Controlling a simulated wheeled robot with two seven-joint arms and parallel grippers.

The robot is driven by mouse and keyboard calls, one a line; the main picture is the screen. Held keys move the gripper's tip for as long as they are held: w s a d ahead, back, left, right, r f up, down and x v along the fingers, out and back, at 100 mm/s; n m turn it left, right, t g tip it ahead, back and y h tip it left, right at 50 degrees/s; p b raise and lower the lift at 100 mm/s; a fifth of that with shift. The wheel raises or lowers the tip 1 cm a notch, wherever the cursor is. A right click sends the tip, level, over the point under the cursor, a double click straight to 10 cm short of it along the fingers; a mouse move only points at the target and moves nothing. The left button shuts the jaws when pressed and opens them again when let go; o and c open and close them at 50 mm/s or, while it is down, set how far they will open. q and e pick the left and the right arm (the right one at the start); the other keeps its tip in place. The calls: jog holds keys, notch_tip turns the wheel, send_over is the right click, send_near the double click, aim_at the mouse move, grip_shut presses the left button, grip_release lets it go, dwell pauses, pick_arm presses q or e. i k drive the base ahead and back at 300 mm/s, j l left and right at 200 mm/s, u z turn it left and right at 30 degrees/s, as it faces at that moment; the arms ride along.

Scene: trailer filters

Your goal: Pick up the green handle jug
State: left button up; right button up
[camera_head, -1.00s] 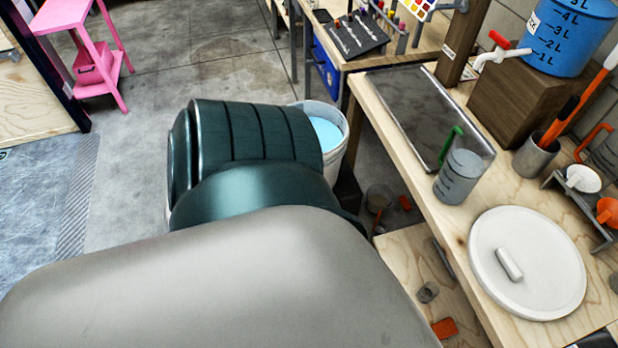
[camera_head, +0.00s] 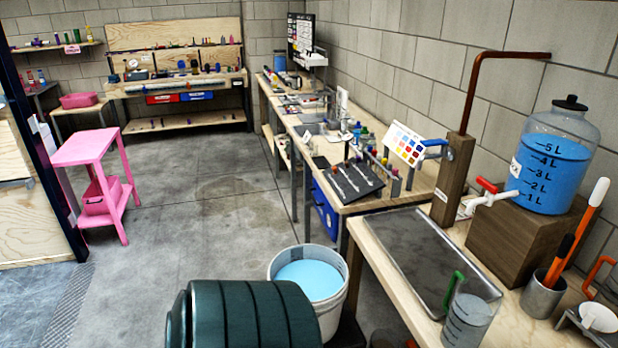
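The green handle jug (camera_head: 467,320) is a grey measuring cup with dark marks and a green handle on its upper left side. It stands upright on the wooden bench at the lower right, by the near edge of a flat metal tray (camera_head: 428,258). Its bottom is cut off by the picture's lower edge. Neither of my grippers shows.
A blue-filled dispenser (camera_head: 553,165) with a red-handled tap stands on a wooden block (camera_head: 520,235) behind the jug. A metal cup (camera_head: 543,295) holds orange tools. A bucket (camera_head: 345,290) of blue liquid stands left of the bench. Open floor (camera_head: 215,200) lies beyond.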

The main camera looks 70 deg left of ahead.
aim_at(476, 303)
jog(key=i, duration=0.5)
jog(key=u, duration=2.6)
